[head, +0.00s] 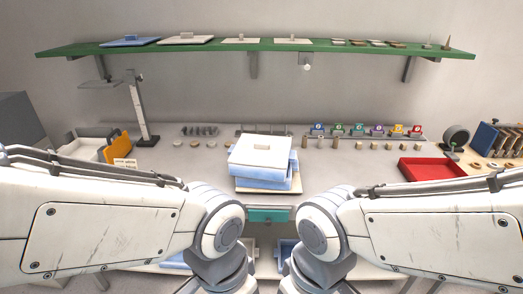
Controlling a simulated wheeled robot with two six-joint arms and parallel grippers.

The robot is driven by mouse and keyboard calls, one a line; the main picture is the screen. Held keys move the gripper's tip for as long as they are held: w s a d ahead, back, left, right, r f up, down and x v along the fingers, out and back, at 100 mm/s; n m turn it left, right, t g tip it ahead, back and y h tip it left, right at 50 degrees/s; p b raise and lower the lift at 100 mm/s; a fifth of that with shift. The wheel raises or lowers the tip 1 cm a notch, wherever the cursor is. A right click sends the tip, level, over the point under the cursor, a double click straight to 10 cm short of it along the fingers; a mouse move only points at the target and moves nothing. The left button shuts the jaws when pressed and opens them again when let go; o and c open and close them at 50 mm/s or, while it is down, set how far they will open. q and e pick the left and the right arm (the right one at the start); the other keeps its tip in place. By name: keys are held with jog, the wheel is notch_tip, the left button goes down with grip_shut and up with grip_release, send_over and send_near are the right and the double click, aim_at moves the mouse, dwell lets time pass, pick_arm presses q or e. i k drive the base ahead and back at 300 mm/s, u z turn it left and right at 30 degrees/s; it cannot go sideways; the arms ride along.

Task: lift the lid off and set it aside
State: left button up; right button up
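The lid looks slightly turned relative to the box, so the box's blue side shows at the front and right. The box rests on a pale flat board (262,190). My two arms come in from the left and right, below and in front of the box. Both grippers are out of sight, and nothing is seen touching the lid.
The workbench (330,180) has bare room on both sides of the box. A red tray (430,169) lies to the right. A lamp stand (142,115) and an orange folder (116,147) stand at left. A green shelf (260,47) with flat pieces hangs above.

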aim_at(257, 150)
jog(key=k, duration=0.55)
jog(key=u, duration=0.85)
jog(key=i, duration=1.5)
jog(key=z, duration=0.15)
